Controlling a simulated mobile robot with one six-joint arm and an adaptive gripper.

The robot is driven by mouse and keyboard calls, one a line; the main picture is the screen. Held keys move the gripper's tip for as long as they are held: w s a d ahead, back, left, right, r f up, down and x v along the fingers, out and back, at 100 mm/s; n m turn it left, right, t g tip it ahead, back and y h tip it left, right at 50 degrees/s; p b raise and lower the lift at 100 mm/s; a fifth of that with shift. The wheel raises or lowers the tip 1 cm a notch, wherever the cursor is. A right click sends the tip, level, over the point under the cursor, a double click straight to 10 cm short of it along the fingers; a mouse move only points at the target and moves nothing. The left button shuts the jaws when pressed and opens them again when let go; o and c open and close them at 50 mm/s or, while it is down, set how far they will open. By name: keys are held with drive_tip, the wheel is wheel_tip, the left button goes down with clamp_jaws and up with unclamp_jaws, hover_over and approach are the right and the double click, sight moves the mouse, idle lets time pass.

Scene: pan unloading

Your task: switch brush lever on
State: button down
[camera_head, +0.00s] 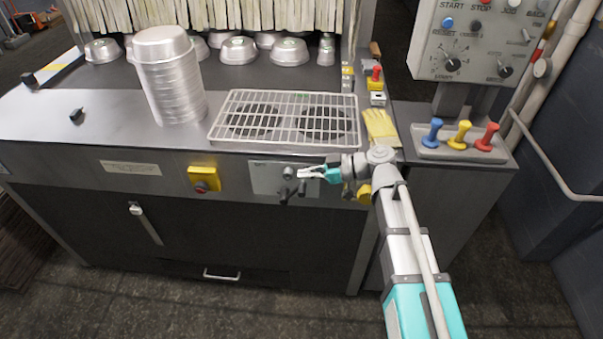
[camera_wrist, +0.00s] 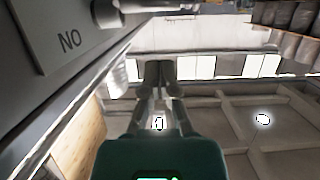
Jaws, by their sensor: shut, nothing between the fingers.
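A pale plate (camera_head: 265,178) on the machine's front carries dark levers (camera_head: 285,193) and a round knob (camera_head: 289,173). I cannot tell which one is the brush lever. My gripper (camera_head: 303,173) is in front of this plate, pointing left, its tips close to the knob and levers. Contact cannot be told. In the wrist view my gripper (camera_wrist: 158,73) is shut, with nothing visible between the fingertips. A label plate (camera_wrist: 68,38) reading "NO", perhaps an upside-down "ON", is at upper left, beside a blurred grey cylindrical part (camera_wrist: 112,14).
A yellow switch with a red knob (camera_head: 203,180) is left of the plate. A slotted lever (camera_head: 137,209) is farther left. Stacked pans (camera_head: 172,80), a wire rack (camera_head: 285,118) and yellow gloves (camera_head: 380,128) lie on top. A control box (camera_head: 480,45) stands right. The floor in front is clear.

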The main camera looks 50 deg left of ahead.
drive_tip(key=p+v, duration=0.1)
drive_tip(key=v, duration=0.6)
drive_tip(key=shift+w+d, duration=0.25)
drive_tip(key=shift+d, duration=0.1)
drive_tip(key=shift+f, duration=0.15)
drive_tip(key=w+d+f+m+t+h+p, duration=0.3)
drive_tip(key=w+d+m, duration=0.35)
drive_tip(key=d, duration=0.75)
drive_tip(key=w+d+m+t+h+p, duration=0.2)
drive_tip(key=w+d+m+t+p, duration=0.25)
drive_tip(key=d+m, duration=0.6)
drive_tip(key=d+r+m+t+h+p, duration=0.1)
drive_tip(key=d+m+h+p, duration=0.3)
drive_tip(key=d, duration=2.4)
drive_tip(key=m+t+h, duration=0.1)
drive_tip(key=m+h, duration=0.1)
drive_tip(key=m, duration=0.3)
drive_tip(key=shift+d+r, duration=0.15)
drive_tip(key=shift+d, duration=0.1)
drive_tip(key=shift+s, duration=0.15)
